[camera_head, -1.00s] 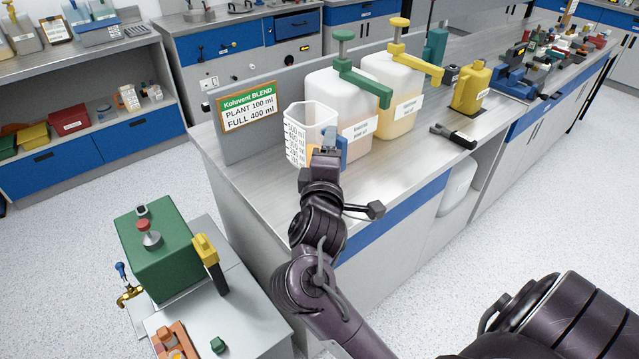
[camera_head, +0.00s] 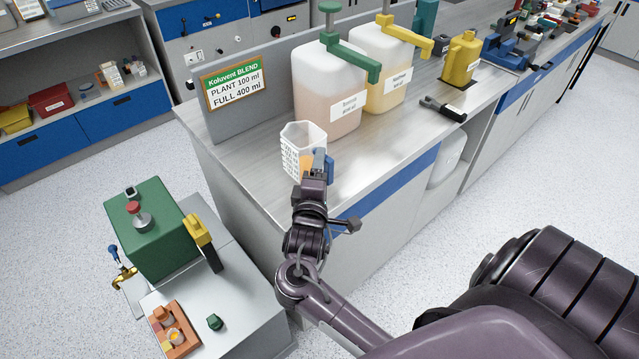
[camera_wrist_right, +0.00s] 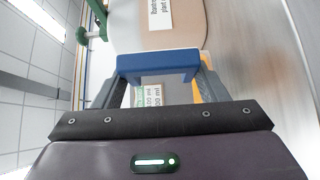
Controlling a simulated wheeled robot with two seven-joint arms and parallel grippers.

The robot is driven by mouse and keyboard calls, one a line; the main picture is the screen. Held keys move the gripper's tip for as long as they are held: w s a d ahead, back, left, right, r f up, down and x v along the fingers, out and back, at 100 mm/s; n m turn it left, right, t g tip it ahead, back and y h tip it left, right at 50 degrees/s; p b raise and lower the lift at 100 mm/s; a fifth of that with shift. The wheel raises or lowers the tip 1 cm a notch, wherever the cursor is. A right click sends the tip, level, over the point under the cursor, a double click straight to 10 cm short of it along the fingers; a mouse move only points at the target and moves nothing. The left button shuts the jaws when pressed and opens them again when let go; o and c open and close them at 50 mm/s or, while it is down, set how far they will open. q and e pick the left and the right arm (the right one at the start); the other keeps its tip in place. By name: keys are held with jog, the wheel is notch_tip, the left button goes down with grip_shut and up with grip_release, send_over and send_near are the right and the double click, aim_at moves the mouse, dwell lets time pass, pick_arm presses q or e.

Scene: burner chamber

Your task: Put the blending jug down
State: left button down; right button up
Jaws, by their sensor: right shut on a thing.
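The blending jug (camera_head: 301,139) is a white, translucent cup with a measuring scale, a blue handle and some orange liquid low inside. It looks upright at the left end of the steel bench (camera_head: 250,160), near the front edge. Whether its base touches the bench I cannot tell. My right gripper (camera_head: 320,170) is shut on the blue handle (camera_wrist_right: 158,65), which also shows between the fingers in the right wrist view. The jug's body is mostly hidden there. My left gripper is not in view.
A jug with a green pump (camera_head: 325,85) and one with a yellow pump (camera_head: 385,60) stand behind the blending jug. A sign (camera_head: 235,80) reads PLANT 100 ml, FULL 400 ml. A black-handled tool (camera_head: 443,109) lies to the right. A green box (camera_head: 155,230) stands on a lower cabinet.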

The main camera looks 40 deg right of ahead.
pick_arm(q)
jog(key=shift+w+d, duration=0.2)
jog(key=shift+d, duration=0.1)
pick_arm(e)
jog(key=shift+f, duration=2.1)
jog(key=shift+f, duration=0.1)
jog(key=o, duration=1.7)
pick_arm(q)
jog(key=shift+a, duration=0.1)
pick_arm(e)
jog(key=shift+s+a, duration=0.15)
jog(key=shift+a, duration=0.05)
pick_arm(q)
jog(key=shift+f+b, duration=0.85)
jog(key=shift+b, duration=0.05)
pick_arm(e)
jog(key=v, duration=1.1)
jog(key=shift+s+a, duration=0.15)
jog(key=shift+s, duration=0.1)
